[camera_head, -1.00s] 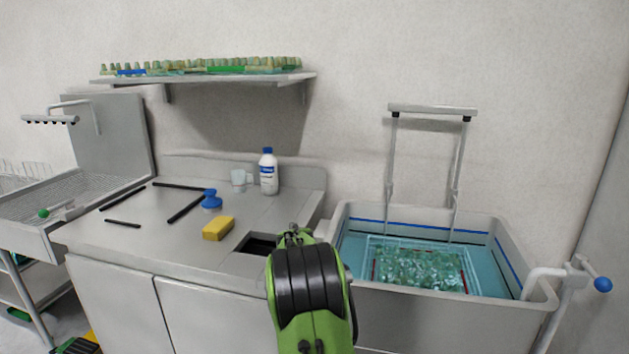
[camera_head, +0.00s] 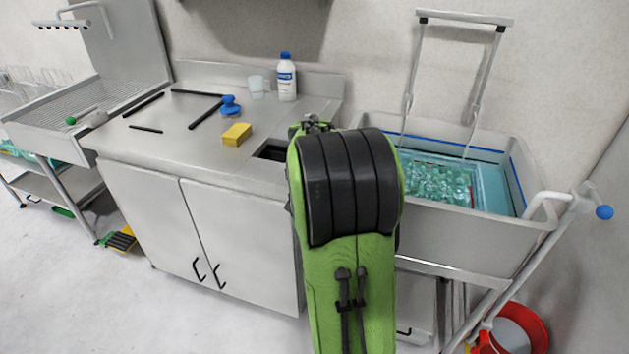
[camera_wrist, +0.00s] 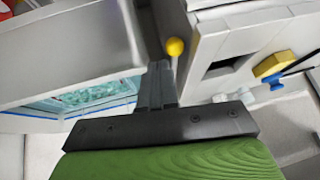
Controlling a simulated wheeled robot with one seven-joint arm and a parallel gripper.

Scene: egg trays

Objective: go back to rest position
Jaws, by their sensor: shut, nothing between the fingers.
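My gripper (camera_wrist: 160,75) shows in the wrist view, its grey fingers together with nothing between them. In the head view my green and black arm stands upright in front of the counter and basin, and the gripper itself is hidden or cannot be made out there. In the wrist view the fingers point between the basin (camera_wrist: 75,57) and the counter (camera_wrist: 212,38). A yellow ball-shaped knob (camera_wrist: 175,46) appears beside the fingertips; I cannot tell how far beyond them it is.
The water basin (camera_head: 440,235) with a submerged crate stands right of my arm. On the counter (camera_head: 180,140) are a yellow sponge (camera_head: 237,134), a blue brush (camera_head: 230,107), a white bottle (camera_head: 286,78) and black bars. A red bucket (camera_head: 535,325) stands at lower right. The left floor is mostly clear.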

